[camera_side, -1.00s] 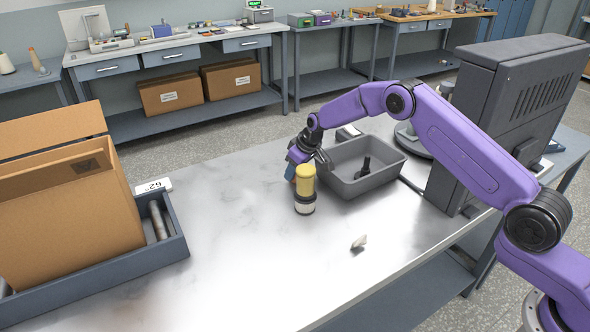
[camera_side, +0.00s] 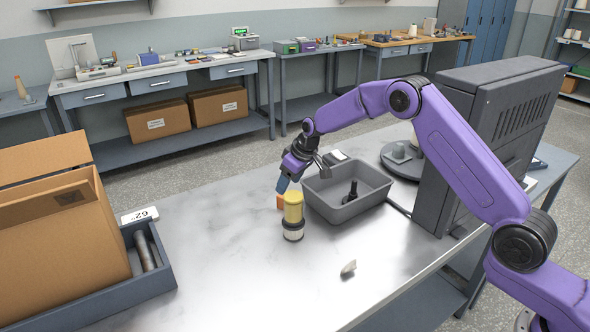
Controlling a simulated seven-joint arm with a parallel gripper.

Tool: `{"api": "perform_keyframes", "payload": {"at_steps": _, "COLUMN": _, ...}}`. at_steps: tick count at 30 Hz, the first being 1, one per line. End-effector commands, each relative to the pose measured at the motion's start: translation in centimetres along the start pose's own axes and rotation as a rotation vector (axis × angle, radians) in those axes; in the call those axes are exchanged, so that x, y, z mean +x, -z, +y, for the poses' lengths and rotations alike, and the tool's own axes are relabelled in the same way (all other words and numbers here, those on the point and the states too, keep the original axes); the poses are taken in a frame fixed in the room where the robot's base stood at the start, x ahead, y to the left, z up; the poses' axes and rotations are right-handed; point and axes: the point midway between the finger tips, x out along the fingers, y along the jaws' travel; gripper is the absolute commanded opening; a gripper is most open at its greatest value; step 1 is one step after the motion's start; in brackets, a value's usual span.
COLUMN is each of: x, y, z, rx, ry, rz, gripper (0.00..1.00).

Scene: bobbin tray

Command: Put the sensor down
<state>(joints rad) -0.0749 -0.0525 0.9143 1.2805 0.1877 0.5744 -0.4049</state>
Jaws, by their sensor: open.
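I cannot tell for sure which thing is the sensor. A small orange block (camera_side: 281,202) sits on the bench, partly hidden behind a yellow-topped cylinder with a black and white base (camera_side: 293,222). The cylinder stands upright in front of the grey bin. My gripper (camera_side: 300,180) is open, tilted down, just above and behind the cylinder. Its blue-tipped finger is over the orange block, with a small gap visible. Nothing shows held between the fingers.
The grey bin (camera_side: 372,203), with a black item (camera_side: 351,190) inside, is right of my gripper. A small pale piece (camera_side: 348,268) lies in front. A blue-grey tray (camera_side: 160,284) with cardboard (camera_side: 65,245) is at left. A dark grey machine (camera_side: 480,140) stands at right.

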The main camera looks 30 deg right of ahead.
Motion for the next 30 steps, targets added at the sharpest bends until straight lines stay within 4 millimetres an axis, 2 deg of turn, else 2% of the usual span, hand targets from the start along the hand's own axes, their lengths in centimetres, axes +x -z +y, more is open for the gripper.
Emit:
{"api": "perform_keyframes", "payload": {"at_steps": 3, "x": -2.1, "y": 0.1, "z": 0.0, "rx": 0.000, "ry": -0.001, "rz": 0.003, "gripper": 0.63}}
{"api": "perform_keyframes", "payload": {"at_steps": 9, "x": -4.3, "y": 0.0, "z": 0.1, "rx": 0.001, "ry": -0.001, "rz": 0.002, "gripper": 0.63}}
{"api": "perform_keyframes", "payload": {"at_steps": 15, "x": -5.0, "y": 0.0, "z": 0.0, "rx": 0.001, "ry": 0.000, "rz": 0.000, "gripper": 0.63}}
{"api": "perform_keyframes", "payload": {"at_steps": 27, "x": -5.0, "y": 0.0, "z": 0.0, "rx": 0.000, "ry": 0.000, "rz": 0.000, "gripper": 0.63}}
{"api": "perform_keyframes", "payload": {"at_steps": 30, "x": -5.3, "y": 0.1, "z": -0.5, "rx": -0.005, "ry": 0.004, "rz": 0.002, "gripper": 0.63}}
